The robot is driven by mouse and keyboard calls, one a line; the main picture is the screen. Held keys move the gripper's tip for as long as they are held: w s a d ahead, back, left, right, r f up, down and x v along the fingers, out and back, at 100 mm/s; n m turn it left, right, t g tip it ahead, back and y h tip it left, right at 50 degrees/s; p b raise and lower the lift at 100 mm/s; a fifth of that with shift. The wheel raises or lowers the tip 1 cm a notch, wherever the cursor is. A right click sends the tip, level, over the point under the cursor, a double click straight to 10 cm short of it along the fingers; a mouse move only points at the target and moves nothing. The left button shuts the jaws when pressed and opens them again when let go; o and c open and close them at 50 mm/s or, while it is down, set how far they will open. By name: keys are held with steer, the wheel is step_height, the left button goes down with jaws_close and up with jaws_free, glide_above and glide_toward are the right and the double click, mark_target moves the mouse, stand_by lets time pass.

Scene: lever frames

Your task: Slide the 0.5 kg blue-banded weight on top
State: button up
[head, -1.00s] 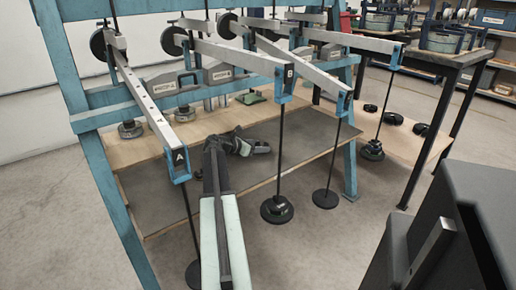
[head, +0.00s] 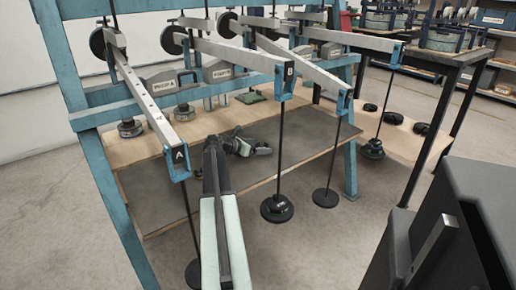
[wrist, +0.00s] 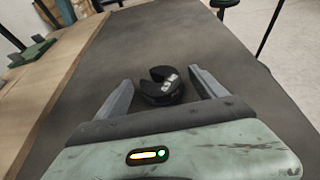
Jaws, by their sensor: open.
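A black slotted weight (wrist: 161,87) with a pale label lies on the dark grey mat in the wrist view. My gripper (wrist: 160,78) is open, with one finger on each side of this weight and a gap at both sides. In the head view my gripper (head: 238,146) is low over the shelf, partly hidden by my arm.
Blue frame posts (head: 105,190) and grey levers (head: 235,53) surround the shelf. Hanger rods drop close to my arm on both sides. More black weights (head: 392,118) lie on a board at right. A green block (wrist: 32,52) lies on the wooden strip at left.

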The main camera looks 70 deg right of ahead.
step_height(320, 180, up, 5)
steer(key=p, duration=0.5)
steer(key=a, duration=0.1)
steer(key=s+a+f+b, duration=0.1)
steer(key=a, duration=0.1)
steer(key=shift+s, duration=0.1)
steer(key=s+a, duration=0.1)
steer(key=a, duration=0.3)
steer(key=s+a, duration=0.2)
steer(key=a, duration=0.2)
steer(key=s+a+r+p, duration=0.1)
steer(key=a, duration=0.3)
steer(key=shift+s, duration=0.35)
